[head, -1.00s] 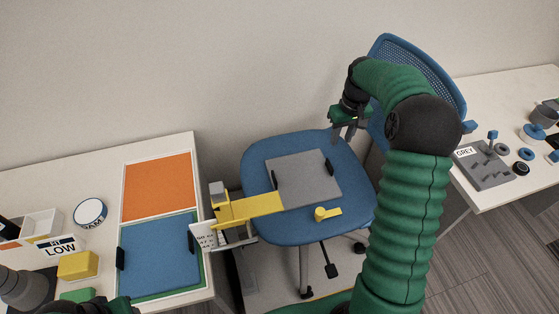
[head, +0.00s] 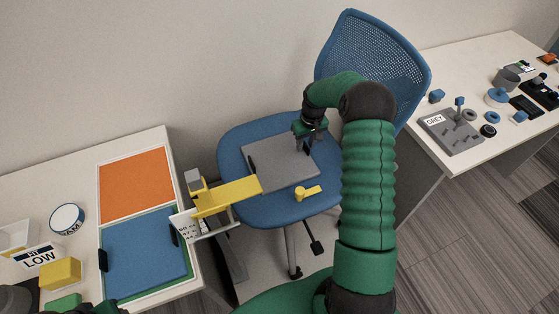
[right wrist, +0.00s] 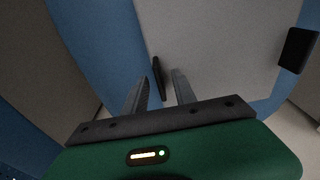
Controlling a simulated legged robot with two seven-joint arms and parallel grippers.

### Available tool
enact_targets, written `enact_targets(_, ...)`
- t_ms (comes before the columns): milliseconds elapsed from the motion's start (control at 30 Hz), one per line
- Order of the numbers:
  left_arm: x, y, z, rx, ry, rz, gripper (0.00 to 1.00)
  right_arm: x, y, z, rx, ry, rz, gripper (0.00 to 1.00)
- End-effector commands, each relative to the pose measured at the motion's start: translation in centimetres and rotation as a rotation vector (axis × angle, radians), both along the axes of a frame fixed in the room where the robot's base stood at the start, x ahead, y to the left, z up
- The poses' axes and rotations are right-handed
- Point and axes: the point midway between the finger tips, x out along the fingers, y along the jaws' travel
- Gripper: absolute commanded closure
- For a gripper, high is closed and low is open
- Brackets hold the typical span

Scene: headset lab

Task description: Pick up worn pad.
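A flat grey pad (head: 280,165), also in the right wrist view (right wrist: 225,45), lies on the blue chair seat (head: 235,137). It has an upright black tab (right wrist: 158,78) on an edge and another (right wrist: 297,50) at the far right of the wrist view. No label marks it as worn. My right gripper (head: 305,146) is at the pad's back right edge. In the wrist view its two fingers (right wrist: 161,82) are apart, with the near tab between their tips; no grip shows. A green and dark part of my left arm shows at the bottom left; its fingers are not distinguishable.
A small yellow piece (head: 307,193) lies on the seat. The left table has a blue pad (head: 145,255) with black tabs and an orange panel (head: 135,185). The chair back (head: 375,60) rises behind my right arm.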

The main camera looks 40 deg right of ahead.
Motion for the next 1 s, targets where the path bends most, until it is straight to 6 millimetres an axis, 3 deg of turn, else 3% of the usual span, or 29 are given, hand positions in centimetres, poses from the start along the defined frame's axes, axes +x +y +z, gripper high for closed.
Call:
enact_targets(233, -0.01, 0.01, -0.02, 0.0, 0.0, 0.0, 0.64, 0.06, -0.18, -0.56, 0.001, -0.001, -0.001, 0.67)
enact_targets(500, 0.0, 0.0, -0.03, 0.0, 0.0, 0.0, 0.64, 0.05, -0.16, -0.56, 0.001, 0.0, -0.001, 1.0)
enact_targets(1000, 0.0, 0.0, 0.0, 0.0, 0.0, 0.0, 0.64, 0.07, -0.15, -0.3, 0.001, -0.001, 0.0, 1.0)
